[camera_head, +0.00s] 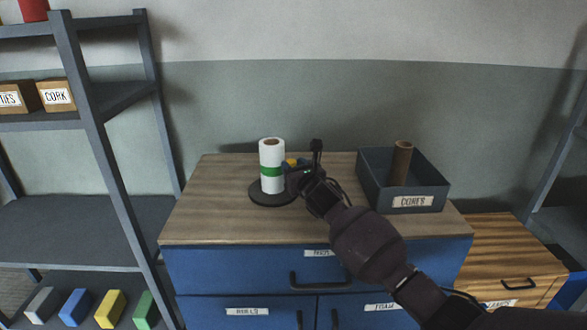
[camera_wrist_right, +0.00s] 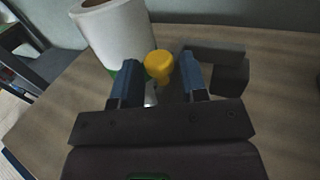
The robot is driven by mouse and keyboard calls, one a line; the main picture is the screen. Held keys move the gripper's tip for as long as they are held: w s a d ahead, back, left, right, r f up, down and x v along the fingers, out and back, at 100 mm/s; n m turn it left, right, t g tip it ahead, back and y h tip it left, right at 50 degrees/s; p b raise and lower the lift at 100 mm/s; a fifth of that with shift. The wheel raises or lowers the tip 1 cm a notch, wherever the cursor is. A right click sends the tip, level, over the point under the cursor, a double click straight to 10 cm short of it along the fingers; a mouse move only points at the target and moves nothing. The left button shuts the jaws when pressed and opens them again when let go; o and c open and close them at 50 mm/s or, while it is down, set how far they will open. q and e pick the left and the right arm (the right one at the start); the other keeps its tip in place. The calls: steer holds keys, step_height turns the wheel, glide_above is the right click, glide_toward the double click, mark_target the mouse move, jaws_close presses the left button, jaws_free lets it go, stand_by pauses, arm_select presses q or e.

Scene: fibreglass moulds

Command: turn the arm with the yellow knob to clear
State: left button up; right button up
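A white roll with a green band (camera_head: 272,168) stands upright on a round dark base (camera_head: 262,194) on the cabinet top. The yellow knob (camera_head: 291,161) is just right of the roll, partly hidden by my right gripper (camera_head: 297,172). In the right wrist view, the knob (camera_wrist_right: 158,66) shows between the two blue-grey fingers of my right gripper (camera_wrist_right: 161,76), with a visible gap at the right finger. The fingers are apart and not seen clamped on it. The roll (camera_wrist_right: 115,35) is behind the left finger. The arm under the knob is mostly hidden. My left gripper is out of view.
A grey bin labelled CORES (camera_head: 413,203) holds an upright brown tube (camera_head: 401,162) to the right. Dark block-like shapes (camera_wrist_right: 215,58) are close to the right finger. The front of the wooden cabinet top (camera_head: 215,220) is clear. A shelf rack (camera_head: 95,125) stands left.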

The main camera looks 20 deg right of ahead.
steer(key=shift+w, duration=0.1)
jaws_close()
steer(key=shift+s+d+r+n+y+p, duration=0.2)
steer(key=shift+r+n+y+p, duration=0.15)
steer(key=shift+y+p, duration=0.15)
steer(key=shift+s+d+y, duration=0.15)
steer(key=shift+y, duration=0.35)
steer(key=d+n+y, duration=0.1)
steer(key=s+d+n+g+y, duration=0.1)
steer(key=y, duration=0.1)
steer(key=s+d+n+g+y+p, duration=0.1)
steer(key=n+y, duration=0.1)
steer(key=shift+s+f, duration=0.15)
steer(key=shift+f, duration=0.1)
jaws_free()
